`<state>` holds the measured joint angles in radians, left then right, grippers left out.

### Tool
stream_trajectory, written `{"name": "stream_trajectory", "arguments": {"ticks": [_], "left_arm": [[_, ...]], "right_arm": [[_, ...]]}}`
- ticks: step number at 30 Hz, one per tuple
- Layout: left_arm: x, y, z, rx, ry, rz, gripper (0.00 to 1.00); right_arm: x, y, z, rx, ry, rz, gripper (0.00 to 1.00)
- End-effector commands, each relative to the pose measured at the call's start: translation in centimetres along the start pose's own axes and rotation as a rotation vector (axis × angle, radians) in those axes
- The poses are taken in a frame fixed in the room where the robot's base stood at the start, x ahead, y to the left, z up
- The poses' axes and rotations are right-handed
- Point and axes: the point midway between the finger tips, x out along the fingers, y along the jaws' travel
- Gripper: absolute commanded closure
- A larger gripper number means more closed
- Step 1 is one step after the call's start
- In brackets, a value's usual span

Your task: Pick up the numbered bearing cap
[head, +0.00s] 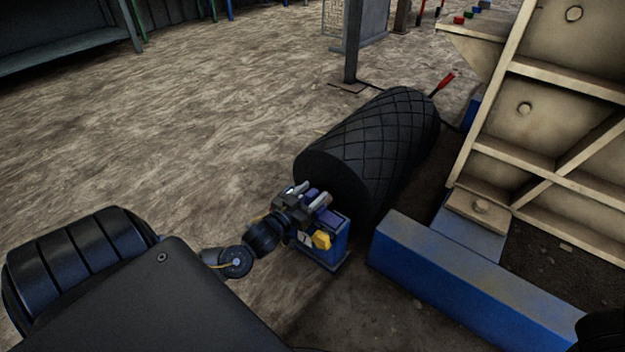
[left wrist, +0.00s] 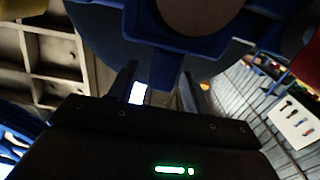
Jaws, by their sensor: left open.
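A blue part (head: 336,243) with a small pale marked plate and a yellow block stands on the ground at the near end of a black roller; I take it to be the numbered bearing cap. My left gripper (head: 312,196) is at its upper side, partly covering it. In the left wrist view a large blue body (left wrist: 110,45) with a round brown face fills the top, in front of the gripper (left wrist: 160,88). The two dark fingers are apart, with a bright white patch between them. I cannot tell whether they touch the blue part. My right gripper is out of view.
The black patterned roller (head: 385,135) lies just behind the left gripper. A blue beam (head: 460,285) and a tan ribbed frame (head: 535,110) block the right side. Open ground (head: 180,150) lies to the left. A dark post (head: 353,40) stands behind.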

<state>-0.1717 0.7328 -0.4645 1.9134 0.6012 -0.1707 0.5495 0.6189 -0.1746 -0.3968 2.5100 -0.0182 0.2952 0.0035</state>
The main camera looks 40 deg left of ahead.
Motion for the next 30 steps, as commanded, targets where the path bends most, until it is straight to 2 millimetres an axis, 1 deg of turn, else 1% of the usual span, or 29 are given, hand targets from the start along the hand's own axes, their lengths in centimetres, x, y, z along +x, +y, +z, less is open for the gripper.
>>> {"name": "stream_trajectory", "arguments": {"ticks": [1,3,6,13,14,24,25,30], "left_arm": [[0.8,-0.1,0.5,0.002,0.004,0.001,0.51],[1.6,-0.1,0.4,0.001,0.004,0.0,0.51],[2.3,-0.1,0.2,0.0,0.001,-0.001,0.51],[2.5,-0.1,0.0,0.0,0.0,-0.001,0.51],[2.5,-0.1,0.0,0.0,0.0,-0.001,0.52],[2.5,-0.1,0.0,0.0,0.0,-0.001,0.97],[2.5,-0.1,0.1,0.0,0.0,-0.001,1.0],[2.5,-0.1,0.1,0.0,0.0,-0.001,1.0]], "right_arm": [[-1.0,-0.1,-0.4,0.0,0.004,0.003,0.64],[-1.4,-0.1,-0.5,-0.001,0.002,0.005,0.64],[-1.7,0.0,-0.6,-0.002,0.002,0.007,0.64],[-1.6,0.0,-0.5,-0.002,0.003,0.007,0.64],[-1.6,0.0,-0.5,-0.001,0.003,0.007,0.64],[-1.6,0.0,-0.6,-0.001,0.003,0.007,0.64],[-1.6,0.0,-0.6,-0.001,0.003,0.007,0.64],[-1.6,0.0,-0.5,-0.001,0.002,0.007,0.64]]}}
